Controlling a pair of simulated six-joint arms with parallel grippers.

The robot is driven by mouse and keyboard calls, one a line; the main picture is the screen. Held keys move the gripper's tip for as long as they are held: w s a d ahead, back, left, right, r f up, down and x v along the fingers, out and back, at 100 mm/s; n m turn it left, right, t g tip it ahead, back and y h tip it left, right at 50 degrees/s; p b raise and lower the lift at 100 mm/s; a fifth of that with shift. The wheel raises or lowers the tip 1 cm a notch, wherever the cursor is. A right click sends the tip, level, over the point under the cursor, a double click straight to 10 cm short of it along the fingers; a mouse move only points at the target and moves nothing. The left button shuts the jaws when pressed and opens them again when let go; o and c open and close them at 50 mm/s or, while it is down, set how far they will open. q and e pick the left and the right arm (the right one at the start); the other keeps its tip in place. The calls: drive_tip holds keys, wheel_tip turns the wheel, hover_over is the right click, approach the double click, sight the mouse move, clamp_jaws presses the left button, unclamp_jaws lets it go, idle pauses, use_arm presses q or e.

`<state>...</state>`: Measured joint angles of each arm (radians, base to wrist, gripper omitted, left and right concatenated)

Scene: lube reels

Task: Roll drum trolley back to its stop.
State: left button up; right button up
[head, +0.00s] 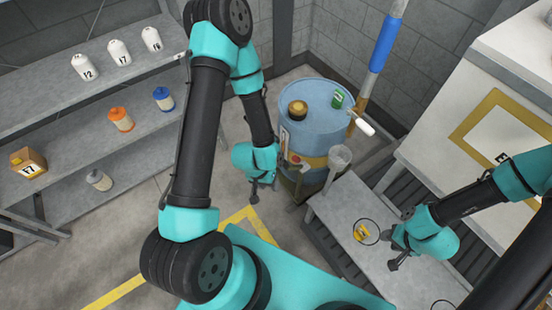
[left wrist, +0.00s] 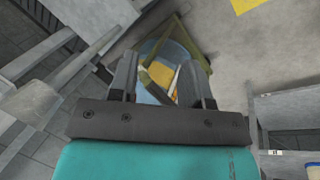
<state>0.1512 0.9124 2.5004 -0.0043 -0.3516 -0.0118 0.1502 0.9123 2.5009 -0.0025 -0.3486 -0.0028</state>
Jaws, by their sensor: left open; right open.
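A blue drum (head: 318,110) stands upright at the back centre, with a brown cap (head: 298,110) and a green tag on its lid and a yellow band on its side. The trolley under it is mostly hidden; a dark part shows at its foot. My left gripper (head: 254,197) points down in front of the drum, to its left, open and empty. In the left wrist view, blue and yellow parts that look like the drum show between and beyond the open fingers (left wrist: 160,85). My right gripper (head: 394,258) is open and empty above the grey bench. I cannot make out the stop.
Shelves (head: 140,55) with bottles and a box (head: 28,160) stand at left. A blue-sleeved pole (head: 383,45) rises behind the drum. Yellow lines (head: 120,290) mark the floor.

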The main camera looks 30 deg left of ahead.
use_arm(q)
drive_tip(key=shift+w+a+m, duration=0.1)
drive_tip(key=shift+w+m, duration=0.15)
drive_tip(key=shift+m, duration=0.05)
drive_tip(key=shift+c, duration=0.6)
drive_tip(key=w+m+t, duration=0.1)
drive_tip(key=w+a+m+t, duration=0.1)
drive_tip(key=w+m, duration=0.1)
drive_tip(key=w+a+m, duration=0.1)
drive_tip(key=m, duration=0.1)
drive_tip(key=shift+w+a+f+t, duration=0.15)
drive_tip(key=shift+w+f+t, duration=0.15)
drive_tip(key=shift+t, duration=0.1)
drive_tip(key=c, duration=0.6)
drive_tip(key=w+m, duration=0.1)
drive_tip(key=w+a+m+t, duration=0.1)
drive_tip(key=m, duration=0.1)
drive_tip(key=w+a+m+t, duration=0.1)
drive_tip(key=w+m, duration=0.1)
drive_tip(key=shift+a+r, duration=0.1)
clamp_jaws()
drive_tip(key=w+a+r+m+t, duration=0.3)
drive_tip(key=w+a+m+t, duration=0.2)
drive_tip(key=m, duration=0.7)
drive_tip(key=shift+w+a+r+m+t, duration=0.15)
drive_tip(key=shift+w+a+m+t, duration=0.2)
drive_tip(key=shift+w+a, duration=0.7)
drive_tip(key=shift+w+d, duration=0.3)
drive_tip(key=shift+d, duration=0.1)
